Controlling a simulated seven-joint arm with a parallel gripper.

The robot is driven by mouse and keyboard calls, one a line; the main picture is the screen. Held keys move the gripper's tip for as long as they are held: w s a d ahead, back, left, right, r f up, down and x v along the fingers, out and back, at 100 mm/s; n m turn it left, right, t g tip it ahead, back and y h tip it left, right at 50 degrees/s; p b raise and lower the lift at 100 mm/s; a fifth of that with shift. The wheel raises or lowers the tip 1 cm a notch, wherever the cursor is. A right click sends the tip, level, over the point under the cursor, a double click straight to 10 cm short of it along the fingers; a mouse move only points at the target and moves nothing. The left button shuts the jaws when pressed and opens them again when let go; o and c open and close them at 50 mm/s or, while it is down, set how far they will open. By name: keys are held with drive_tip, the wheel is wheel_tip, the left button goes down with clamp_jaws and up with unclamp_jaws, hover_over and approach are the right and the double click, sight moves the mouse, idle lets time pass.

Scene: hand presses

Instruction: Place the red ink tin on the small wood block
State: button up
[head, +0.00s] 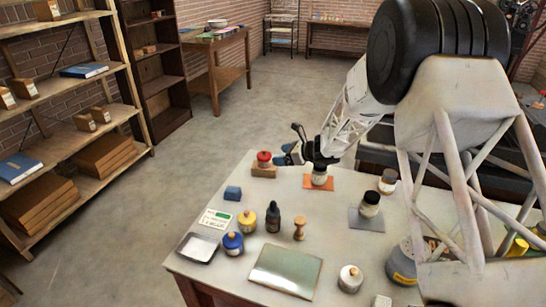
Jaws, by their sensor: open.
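The red ink tin (264,156) is a small round red tin near the far left corner of the table. It appears to stand upright on the small wood block (262,172), a low brown block lying on the tabletop. My gripper (290,146) is just to the right of the tin, with its fingers toward it. It is open, and the tin looks outside its grasp. I cannot tell the exact gap between the fingers and the tin.

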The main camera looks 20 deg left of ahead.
drive_tip(key=shift+v, duration=1.65)
drive_tip(key=shift+d, duration=0.1)
drive_tip(key=s+d+r+n+h, duration=0.6)
drive_tip(key=s+d+r+n, duration=0.4)
drive_tip(key=s+d+r, duration=1.1)
drive_tip(key=s+d+n+t+h, duration=0.1)
drive_tip(key=s+d+n+h, duration=0.2)
drive_tip(key=s+d, duration=0.8)
drive_tip(key=s+d+n+h, duration=0.4)
drive_tip(key=s+d, duration=0.7)
drive_tip(key=s, duration=0.7)
drive_tip(key=shift+s+d+n+t+h, duration=0.2)
drive_tip(key=shift+n+t+h, duration=0.15)
drive_tip(key=shift+n, duration=0.35)
drive_tip(key=shift+f, duration=0.1)
